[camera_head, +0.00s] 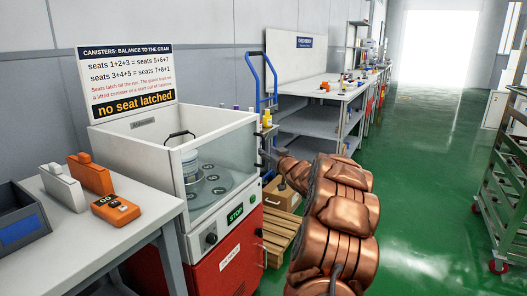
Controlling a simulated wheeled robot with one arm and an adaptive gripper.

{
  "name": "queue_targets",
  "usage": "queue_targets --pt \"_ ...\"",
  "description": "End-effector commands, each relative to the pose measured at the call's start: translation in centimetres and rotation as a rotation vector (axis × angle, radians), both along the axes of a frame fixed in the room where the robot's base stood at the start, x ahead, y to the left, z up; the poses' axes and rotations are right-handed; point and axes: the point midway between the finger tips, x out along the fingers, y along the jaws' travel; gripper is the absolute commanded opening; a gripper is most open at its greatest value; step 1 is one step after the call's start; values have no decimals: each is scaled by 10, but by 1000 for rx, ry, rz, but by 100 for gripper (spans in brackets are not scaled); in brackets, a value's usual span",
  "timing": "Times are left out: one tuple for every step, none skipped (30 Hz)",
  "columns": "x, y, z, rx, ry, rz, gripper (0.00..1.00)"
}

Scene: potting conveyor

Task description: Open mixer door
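The mixer (240,262) stands left of centre, a white cabinet on a red base with a green STOP display. A clear front panel (236,160) shows a grey round plate (222,184) with numbered seats inside. One canister (190,166) stands on the plate. A black looped handle (179,134) shows at the mixer's upper part. My copper arm reaches in from the lower right. Its dark end, my gripper (268,153), is at the right edge of the clear panel. Whether it touches the mixer, and its finger opening, cannot be made out.
A sign reading "no seat latched" (127,78) stands behind the mixer. A blue-handled cart (272,84), wooden pallet (281,232) and carton (281,194) are behind my arm.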

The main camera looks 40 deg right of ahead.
Motion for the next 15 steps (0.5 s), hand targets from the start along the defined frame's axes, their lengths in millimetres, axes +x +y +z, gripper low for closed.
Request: queue_targets --pt "7 -2 0 -2 -1 0 39" --pt "10 -3 0 -2 -1 0 39" --pt "14 -4 0 -1 -1 0 39" --pt "17 -5 0 0 -1 0 39" --pt "20 -6 0 -1 0 -1 39" --pt "23 -7 0 -1 0 -1 39" --pt "25 -8 0 -1 0 -2 39" --pt "27 -9 0 -1 0 -2 39" --pt "30 -10 0 -2 1 -3 39" --pt "32 -11 0 -2 2 -3 39" --pt "33 -11 0 0 2 -3 39" --pt "35 -11 -1 1 2 -2 39" --pt "36 -11 -1 2 3 -2 39" --pt "37 -12 -1 2 3 -2 39" --pt "38 -12 -1 2 3 -2 39"
